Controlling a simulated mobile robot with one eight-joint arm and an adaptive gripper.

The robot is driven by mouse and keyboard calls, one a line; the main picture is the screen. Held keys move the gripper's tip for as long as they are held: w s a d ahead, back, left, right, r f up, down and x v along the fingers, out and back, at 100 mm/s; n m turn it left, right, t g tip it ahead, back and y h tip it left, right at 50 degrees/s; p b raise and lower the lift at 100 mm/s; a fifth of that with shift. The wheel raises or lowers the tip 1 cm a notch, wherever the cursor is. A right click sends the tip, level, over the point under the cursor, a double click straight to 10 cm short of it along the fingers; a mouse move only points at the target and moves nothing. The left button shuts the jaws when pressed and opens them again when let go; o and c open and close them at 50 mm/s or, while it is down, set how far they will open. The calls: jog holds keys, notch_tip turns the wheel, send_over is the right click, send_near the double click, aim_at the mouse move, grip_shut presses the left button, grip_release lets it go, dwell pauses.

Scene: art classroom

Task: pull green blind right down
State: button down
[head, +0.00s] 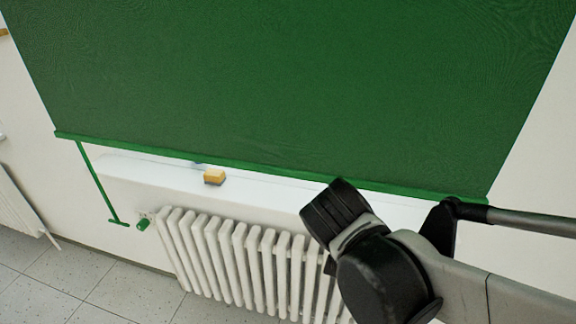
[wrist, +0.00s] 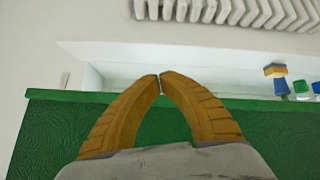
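The green blind (head: 300,80) hangs over the window in the head view, its bottom bar (head: 270,168) a little above the white sill. A green rod with a T-shaped end (head: 118,222) hangs from the bar's left end. In the wrist view the blind (wrist: 50,140) fills the lower part, with its bar edge (wrist: 230,102) running across. My gripper (wrist: 160,82) has its two orange-brown fingertips together. The tips show just past the bar edge, against the white sill, with nothing visible between them. I cannot tell whether they touch the bar. The fingers are not discernible in the head view.
A white radiator (head: 235,255) stands below the sill (head: 170,180). A yellow sponge-like block (head: 214,176) sits on the sill. Small blue and green items (wrist: 300,88) show there in the wrist view. Tiled floor (head: 60,285) is clear at the lower left.

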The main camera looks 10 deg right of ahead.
jog(key=w+a+r+m+t+h+p, duration=0.1)
jog(key=w+a+r+t+h+p, duration=0.15)
jog(key=w+a+r, duration=0.35)
jog(key=m+t+p, duration=0.2)
jog(key=t, duration=0.2)
send_near(284, 164)
notch_tip(284, 164, up, 5)
jog(key=s, duration=0.1)
jog(key=shift+g+y, duration=0.25)
jog(key=b+x, duration=0.2)
jog(key=x, duration=0.7)
jog(key=shift+w+f, duration=0.15)
jog(key=shift+w, duration=0.2)
notch_tip(284, 164, down, 3)
jog(key=shift+a+r+b, duration=0.1)
jog(key=shift+r+b, duration=0.1)
jog(key=shift+b, duration=0.25)
jog(key=shift+s+f, duration=0.1)
jog(key=shift+f, duration=0.5)
notch_tip(284, 164, down, 14)
jog(key=b, duration=1.1)
jog(key=shift+b, duration=0.35)
